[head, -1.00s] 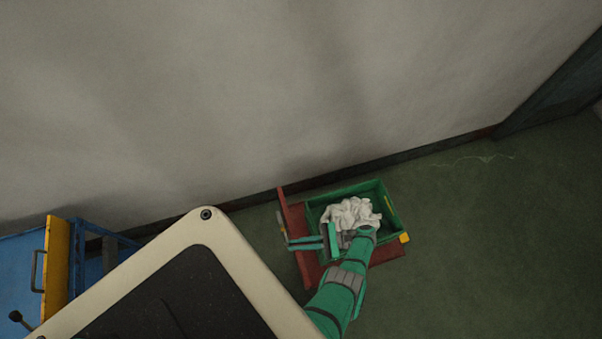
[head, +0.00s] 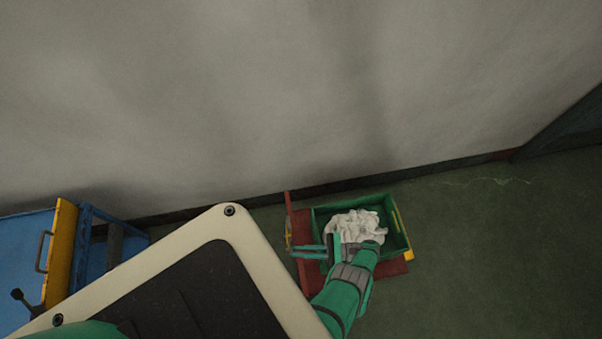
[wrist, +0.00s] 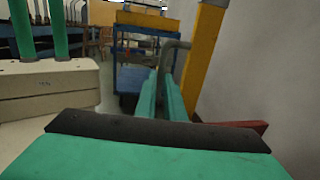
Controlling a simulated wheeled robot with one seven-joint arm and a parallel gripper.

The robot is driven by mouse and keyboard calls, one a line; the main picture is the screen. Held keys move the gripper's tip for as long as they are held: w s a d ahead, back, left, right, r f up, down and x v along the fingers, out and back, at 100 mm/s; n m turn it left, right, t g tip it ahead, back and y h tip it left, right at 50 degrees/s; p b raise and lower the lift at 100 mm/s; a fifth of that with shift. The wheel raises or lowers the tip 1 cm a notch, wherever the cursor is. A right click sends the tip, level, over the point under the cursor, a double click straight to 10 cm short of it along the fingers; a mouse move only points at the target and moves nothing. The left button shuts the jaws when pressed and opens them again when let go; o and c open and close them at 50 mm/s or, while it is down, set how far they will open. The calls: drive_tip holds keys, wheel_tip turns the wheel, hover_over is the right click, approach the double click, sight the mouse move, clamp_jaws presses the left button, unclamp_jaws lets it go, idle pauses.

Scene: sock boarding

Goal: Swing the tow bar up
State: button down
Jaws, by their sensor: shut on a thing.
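The red trolley (head: 393,268) stands on the floor by the wall, with a green crate (head: 402,232) of white cloth on it. In the wrist view the teal fingers (wrist: 163,85) are closed around a grey bent handle (wrist: 173,48) next to a yellow post (wrist: 203,45). The tow bar's lower end and its angle are hard to make out.
A blue cart (head: 25,262) with a yellow end panel (head: 62,250) stands at the left. The grey wall (head: 300,90) runs close behind the trolley. Green floor (head: 490,260) is free at the right.

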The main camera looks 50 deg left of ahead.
drive_tip(key=c, duration=1.8)
unclamp_jaws()
drive_tip(key=shift+c, duration=0.2)
drive_tip(key=shift+w, duration=0.15)
